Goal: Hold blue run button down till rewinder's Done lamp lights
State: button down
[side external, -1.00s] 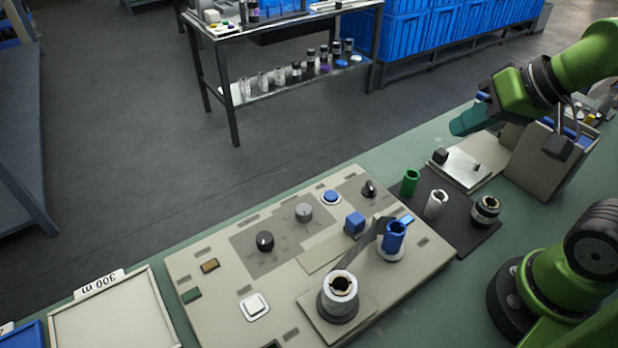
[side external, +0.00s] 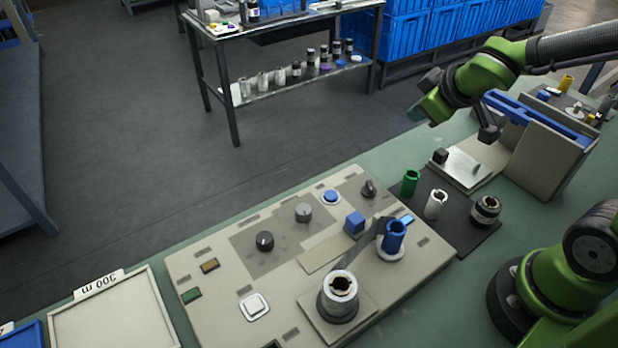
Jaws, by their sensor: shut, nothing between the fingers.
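The round blue button (side external: 331,197), in a white ring, is at the back of the beige machine panel (side external: 225,318). My gripper (side external: 418,113) is shut and empty, high above the bench to the right of the panel and well away from the button. A dull green rectangle (side external: 191,295) and a brown-amber one (side external: 209,265) sit at the panel's left; neither looks lit. Which is the Done lamp I cannot tell.
Two knobs, dark (side external: 264,241) and grey (side external: 303,212), a dark switch (side external: 369,188) and a blue block (side external: 355,222) rise from the panel. Green (side external: 410,182) and white (side external: 436,204) cores stand on a dark mat. A beige box (side external: 545,160) is at right.

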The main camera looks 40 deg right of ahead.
jog(key=w+a+f+n+t+y, duration=0.1)
jog(key=w+a+f+n+y, duration=0.1)
jog(key=w+a+n, duration=0.3)
jog(key=n+g+y, duration=0.2)
jog(key=n+y, duration=0.4)
jog(key=n, duration=0.3)
send_over(336, 196)
notch_tip(336, 196, down, 2)
jog(key=shift+f, duration=0.1)
jog(key=shift+f, duration=4.35)
jog(key=shift+f, duration=0.4)
